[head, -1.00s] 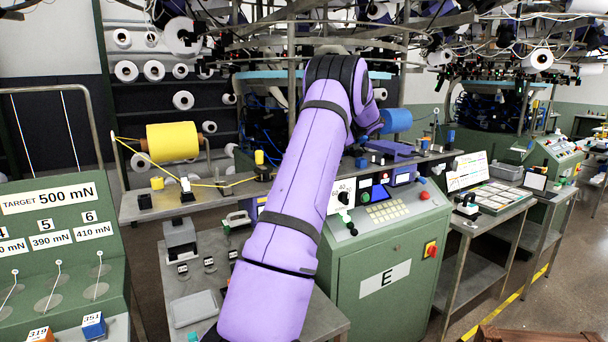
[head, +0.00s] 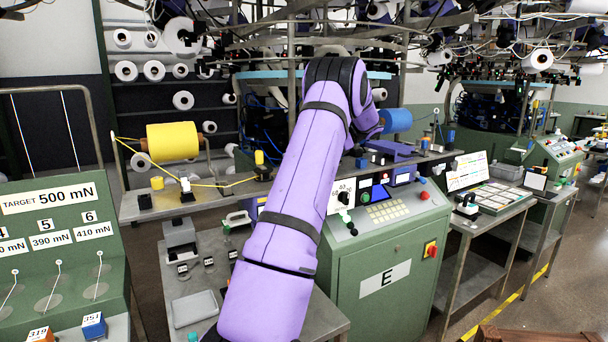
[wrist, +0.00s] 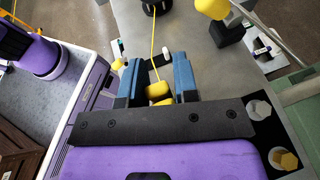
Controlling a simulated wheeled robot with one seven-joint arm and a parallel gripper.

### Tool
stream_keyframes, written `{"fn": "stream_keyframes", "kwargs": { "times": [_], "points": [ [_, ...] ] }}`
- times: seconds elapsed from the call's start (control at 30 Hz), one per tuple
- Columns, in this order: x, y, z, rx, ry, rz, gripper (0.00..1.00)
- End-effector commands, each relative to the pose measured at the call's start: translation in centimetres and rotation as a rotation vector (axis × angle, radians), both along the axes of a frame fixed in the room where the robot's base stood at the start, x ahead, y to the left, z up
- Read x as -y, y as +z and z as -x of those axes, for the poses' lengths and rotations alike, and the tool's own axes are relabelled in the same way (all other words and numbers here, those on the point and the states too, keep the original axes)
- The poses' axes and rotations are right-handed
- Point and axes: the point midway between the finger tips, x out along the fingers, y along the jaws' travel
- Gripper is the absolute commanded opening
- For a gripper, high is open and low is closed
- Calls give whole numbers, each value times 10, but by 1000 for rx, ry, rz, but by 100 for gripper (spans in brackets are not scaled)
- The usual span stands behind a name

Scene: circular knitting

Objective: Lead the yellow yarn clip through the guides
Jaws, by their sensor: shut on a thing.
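The yellow yarn clip (wrist: 158,91) sits between the blue fingers of my gripper (wrist: 157,78) in the wrist view. My gripper is shut on it. Yellow yarn (wrist: 153,48) runs from the clip up to a black guide (wrist: 155,6) at the top edge. In the head view my arm hides the gripper and clip. There the yarn (head: 221,185) comes from the yellow spool (head: 172,141), round an eye at far left, past a black guide with a white top (head: 187,190), to a black guide (head: 263,172) beside my arm.
The guides stand on a narrow grey metal shelf (head: 131,211). A blue spool (head: 396,120) and the green cabinet marked E (head: 352,293) are right of my arm. A lower table (head: 230,275) with small items lies in front. In the wrist view a yellow-topped post (wrist: 212,8) stands right of the yarn.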

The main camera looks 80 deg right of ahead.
Motion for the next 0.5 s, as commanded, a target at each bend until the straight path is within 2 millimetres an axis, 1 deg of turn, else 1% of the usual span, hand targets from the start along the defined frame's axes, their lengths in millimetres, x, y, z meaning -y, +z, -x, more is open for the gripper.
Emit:
{"fn": "stream_keyframes", "kwargs": {
  "times": [0.23, 0.5],
  "points": [
    [0, -6, 0, -1, 1, -1, 11],
    [0, -7, 0, 0, 0, -1, 11]
  ]
}}
